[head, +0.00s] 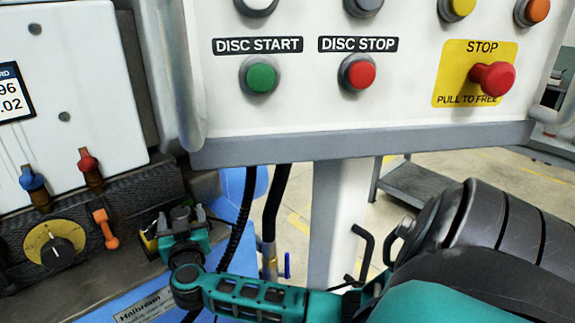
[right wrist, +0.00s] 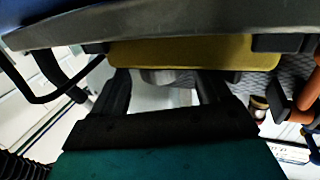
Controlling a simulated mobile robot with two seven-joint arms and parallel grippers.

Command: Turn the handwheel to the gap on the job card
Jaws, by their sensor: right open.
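Part of the job card (head: 12,95) shows at the left edge of the head view, with cut-off figures ending in "96" and ".02". No handwheel can be made out clearly. My right gripper (head: 178,215) reaches in from the right, below the control panel, beside the dark textured machine body. It is open, with its two fingers (right wrist: 162,90) apart in the right wrist view. A yellow part (right wrist: 190,52) lies just beyond the fingertips there; I cannot tell whether they touch it. My left gripper is not in view.
The control panel (head: 320,120) hangs above my right arm, with a green start button (head: 260,76), red stop button (head: 357,73) and red mushroom stop (head: 493,79). An orange lever (head: 104,228) and yellow dial (head: 53,245) are left of the gripper. Dark hoses (head: 272,210) hang behind.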

